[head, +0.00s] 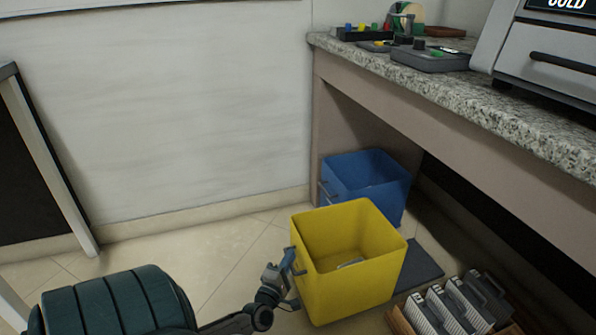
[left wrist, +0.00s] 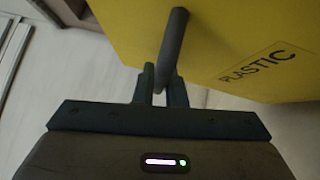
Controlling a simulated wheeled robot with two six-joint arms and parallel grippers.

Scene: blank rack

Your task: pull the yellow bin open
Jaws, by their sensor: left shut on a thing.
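The yellow bin (head: 345,290) stands on the floor in front of the counter, open at the top, with a small light item inside. It also fills the top of the left wrist view (left wrist: 225,35), where its side reads PLASTIC. A dark bar handle (left wrist: 171,50) sticks out from its side. My left gripper (head: 292,262) is at the bin's left side. In the left wrist view its two fingers (left wrist: 158,80) are shut around the end of the handle. My right gripper is not in view.
A blue bin (head: 365,178) stands behind the yellow one, under the granite counter (head: 450,90). A wooden crate (head: 402,322) with several dark and white items is at the front right. The tiled floor (head: 190,255) to the left is clear up to the wall.

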